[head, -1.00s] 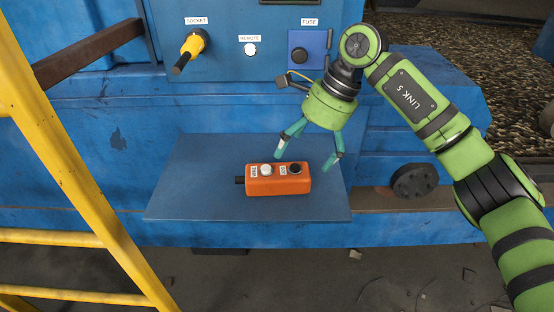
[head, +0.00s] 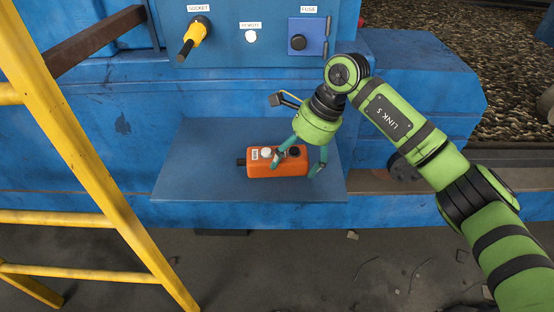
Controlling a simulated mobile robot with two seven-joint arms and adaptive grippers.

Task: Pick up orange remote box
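The orange remote box (head: 262,171) lies on a blue-grey shelf (head: 200,184) in the middle of the head view. It has a white button and a black button on top and a dark stub at its left end. My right gripper (head: 296,168) is over the box's right part with its fingers spread. One finger overlaps the top near the buttons; the other is past the right end. I cannot tell whether either finger touches the box. My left gripper is not in view.
A blue machine panel with a yellow-and-black socket plug (head: 195,36), a white round button (head: 251,37) and a fuse box (head: 308,37) stands behind the shelf. A yellow ladder (head: 84,150) stands at the left. The shelf's left part is clear.

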